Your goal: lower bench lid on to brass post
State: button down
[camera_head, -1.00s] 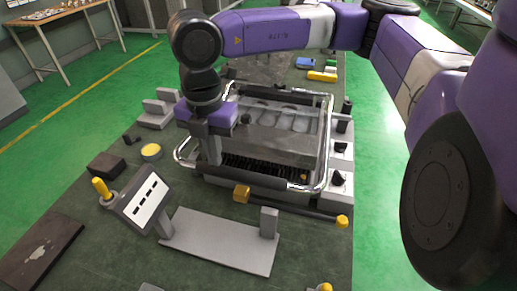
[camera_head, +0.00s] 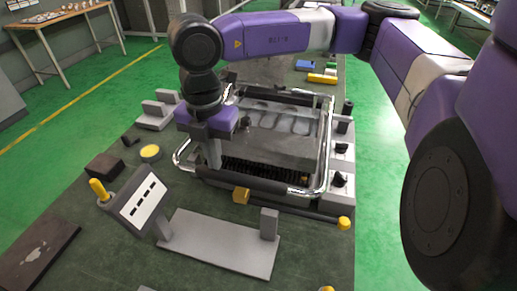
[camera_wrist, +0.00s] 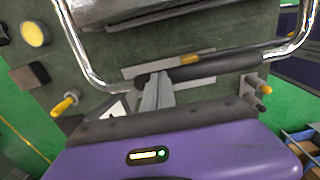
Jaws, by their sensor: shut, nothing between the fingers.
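The bench lid (camera_head: 285,148) is a grey plate in a bent chrome tube frame, with a dark grip bar (camera_head: 262,182) along its front. The bar also shows in the wrist view (camera_wrist: 225,65). The lid sits low over the dark ribbed base. The brass post (camera_head: 241,196) is a small golden block just in front of the bar; it shows beside the bar in the wrist view (camera_wrist: 190,59). My gripper (camera_head: 215,163) is shut and points down at the bar's left part. In the wrist view its fingertips (camera_wrist: 156,84) overlap the bar; contact is unclear.
A tilted grey panel (camera_head: 143,200) with a yellow-tipped lever (camera_head: 99,190) stands front left. A grey plate with an upright block (camera_head: 269,223) lies in front. Black knobs (camera_head: 338,180) line the right side. A yellow disc (camera_head: 150,152) sits at left.

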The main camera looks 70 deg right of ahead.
jog(key=shift+d+f+b, duration=0.1)
jog(key=shift+f+b, duration=0.95)
jog(key=shift+b, duration=0.1)
dwell(0.6)
jog(key=shift+r+p, duration=1.25)
jog(key=shift+r, duration=2.3)
